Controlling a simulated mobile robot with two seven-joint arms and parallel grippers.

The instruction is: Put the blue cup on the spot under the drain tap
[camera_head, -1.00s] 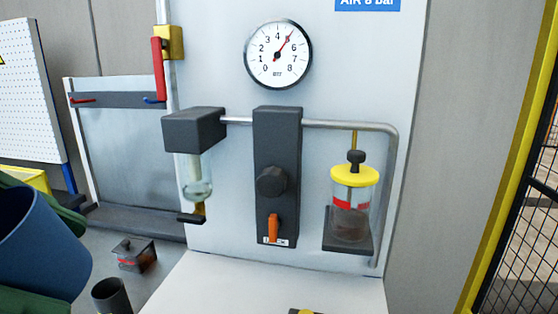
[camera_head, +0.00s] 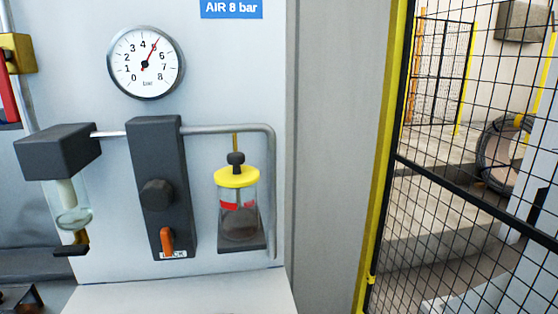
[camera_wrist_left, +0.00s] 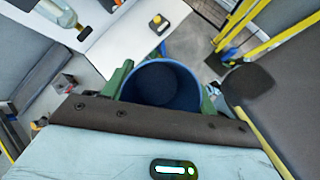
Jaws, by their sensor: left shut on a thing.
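The blue cup (camera_wrist_left: 160,80) is in the left wrist view, with its open mouth facing the camera. My left gripper (camera_wrist_left: 165,90) has its green fingers on both sides of the cup and is shut on it. The drain tap (camera_head: 76,241), brass with a black lever, hangs below the clear filter bowl (camera_head: 70,205) at the left of the head view. The bowl also shows at the top left of the left wrist view (camera_wrist_left: 57,12). The spot under the tap cannot be made out. My right gripper is not in view.
A white bench top (camera_head: 180,295) lies below the wall unit; a small yellow and black object (camera_wrist_left: 158,23) sits on it. A lubricator with a yellow lid (camera_head: 237,177) and an orange lever (camera_head: 167,240) are to the right of the tap. A mesh fence (camera_head: 450,170) stands at right.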

